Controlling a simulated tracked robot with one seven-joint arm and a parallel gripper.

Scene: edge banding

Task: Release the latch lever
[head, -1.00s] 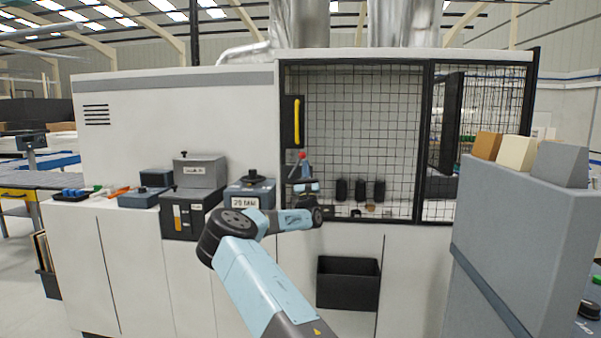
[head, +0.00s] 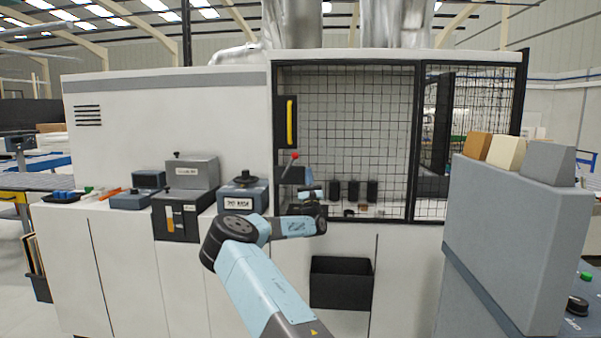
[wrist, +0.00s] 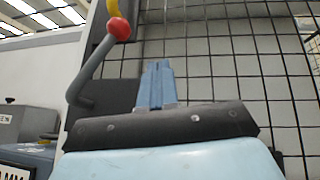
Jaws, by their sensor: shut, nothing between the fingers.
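The latch lever is a bent grey rod with a red ball knob (head: 295,156), mounted at the left edge of the mesh guard door. Its rod leans, with the knob up and to the right. In the wrist view the lever (wrist: 97,62) stands to the left of my fingers, with the knob higher than the fingertips. My gripper (wrist: 157,72) is shut and empty, its blue fingers together. A gap shows between them and the lever in that picture; the depth between them is hard to judge. In the head view my gripper (head: 293,175) is small, just below the knob.
A yellow handle (head: 290,122) is on the door frame above the lever. The mesh door (head: 350,110) is behind my gripper. A grey unit with a label (head: 243,195) stands to the left on the counter. A black bin (head: 341,283) hangs below.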

